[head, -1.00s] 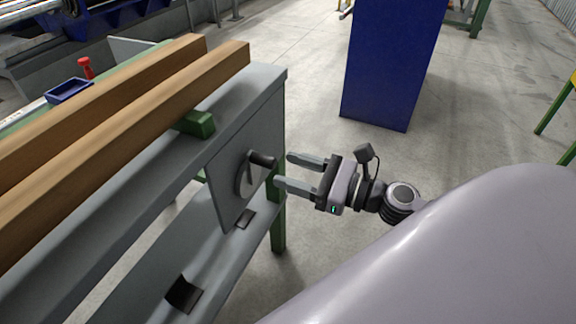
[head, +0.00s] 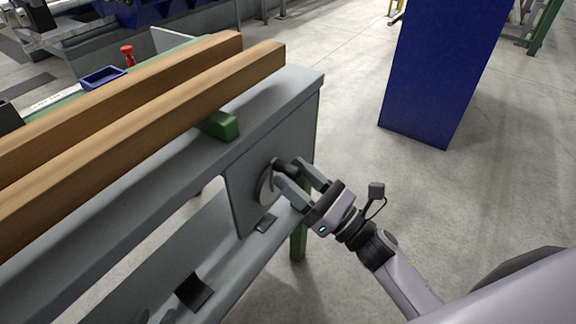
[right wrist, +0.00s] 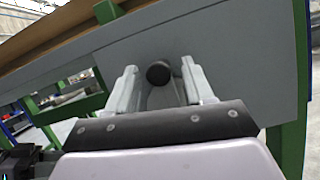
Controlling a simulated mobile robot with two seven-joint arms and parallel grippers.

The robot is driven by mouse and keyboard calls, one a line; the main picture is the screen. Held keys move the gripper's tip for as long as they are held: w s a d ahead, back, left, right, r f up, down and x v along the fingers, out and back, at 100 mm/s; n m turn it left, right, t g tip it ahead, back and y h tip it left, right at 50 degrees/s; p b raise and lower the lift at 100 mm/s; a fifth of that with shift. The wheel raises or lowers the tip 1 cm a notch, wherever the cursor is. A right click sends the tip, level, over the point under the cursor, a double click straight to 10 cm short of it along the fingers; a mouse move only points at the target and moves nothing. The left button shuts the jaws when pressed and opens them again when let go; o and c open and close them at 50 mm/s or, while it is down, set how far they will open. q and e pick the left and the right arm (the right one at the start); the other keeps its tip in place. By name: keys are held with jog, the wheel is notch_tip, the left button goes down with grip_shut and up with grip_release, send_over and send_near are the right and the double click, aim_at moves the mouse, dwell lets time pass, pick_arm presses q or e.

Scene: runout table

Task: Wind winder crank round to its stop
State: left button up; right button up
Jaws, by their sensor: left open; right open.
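The winder crank (head: 265,187) is a grey round hub and arm with a dark handle, mounted on a grey plate at the table's end. My right gripper (head: 294,176) is open at the crank, partly covering it. In the right wrist view the dark round handle end (right wrist: 158,74) sits between the open fingertips (right wrist: 158,82), nearer the right finger; I cannot tell whether it touches.
Two long timber beams (head: 150,130) lie on the grey table (head: 285,95) above the crank. A green block (head: 220,126) sits by them. A blue tray (head: 102,77) and a red knob (head: 127,54) are behind. A blue cabinet (head: 440,75) stands on open floor to the right.

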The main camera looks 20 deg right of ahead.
pick_arm(q)
jog(key=shift+s+a+f, duration=0.15)
jog(key=shift+s+f, duration=0.05)
jog(key=shift+f, duration=0.1)
pick_arm(e)
jog(key=shift+x, duration=1.35)
grip_shut()
pick_arm(q)
jog(key=shift+w, duration=0.15)
